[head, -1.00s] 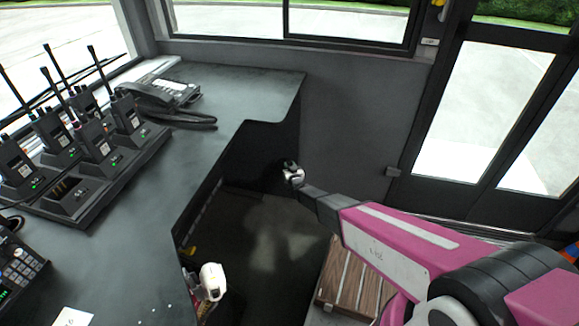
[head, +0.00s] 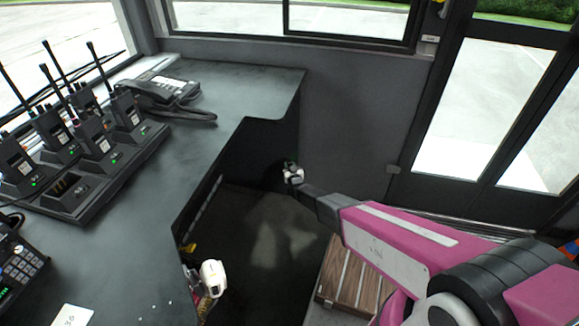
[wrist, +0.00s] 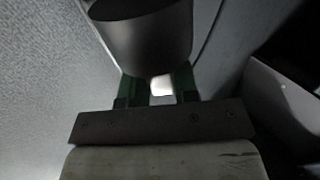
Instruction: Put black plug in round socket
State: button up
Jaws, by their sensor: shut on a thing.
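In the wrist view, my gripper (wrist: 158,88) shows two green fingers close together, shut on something. A dark, smooth cylinder (wrist: 145,35), apparently the black plug, stands just beyond the fingertips and hides their ends. A small bright white patch shows between the fingers. In the head view, my pink arm reaches from the lower right toward the dark space beside the desk. I cannot make out the fingers or the plug there. I cannot identify the round socket in either view.
The dark desk (head: 215,100) fills the left, with a radio charger (head: 135,155), several radios and a phone (head: 165,90). A white object (head: 212,278) is by its edge. A wooden slatted panel (head: 345,275) lies below my arm. Glass doors (head: 475,110) stand at the right.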

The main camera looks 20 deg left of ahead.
jog(key=shift+f, duration=0.2)
jog(key=o, duration=1)
